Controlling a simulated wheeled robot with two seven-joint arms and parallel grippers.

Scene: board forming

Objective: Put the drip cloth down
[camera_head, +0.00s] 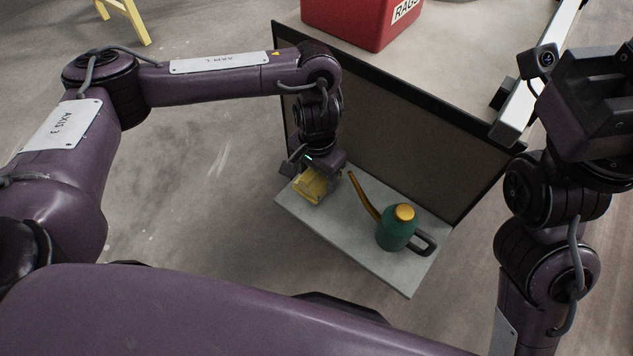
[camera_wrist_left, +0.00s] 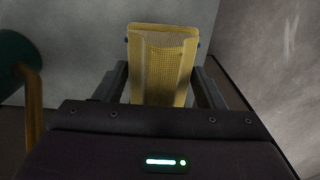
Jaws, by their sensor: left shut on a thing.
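The drip cloth (camera_head: 309,187) is yellow and folded, and shows at the left end of a low grey shelf (camera_head: 350,245). My left gripper (camera_head: 316,172) points down over it and is shut on it. In the left wrist view the cloth (camera_wrist_left: 163,65) stands out between the two fingers (camera_wrist_left: 163,90), with a woven texture and a fold open toward the camera. I cannot tell whether its lower edge touches the shelf. My right gripper (camera_head: 592,95) is at the upper right of the head view, away from the cloth; its fingertips are not clearly shown.
A green oil can (camera_head: 395,232) with a yellow cap and long spout stands on the shelf right of the cloth. A dark upright panel (camera_head: 400,140) rises behind the shelf. A red rags box (camera_head: 355,22) sits on the bench above. The shelf's front middle is bare.

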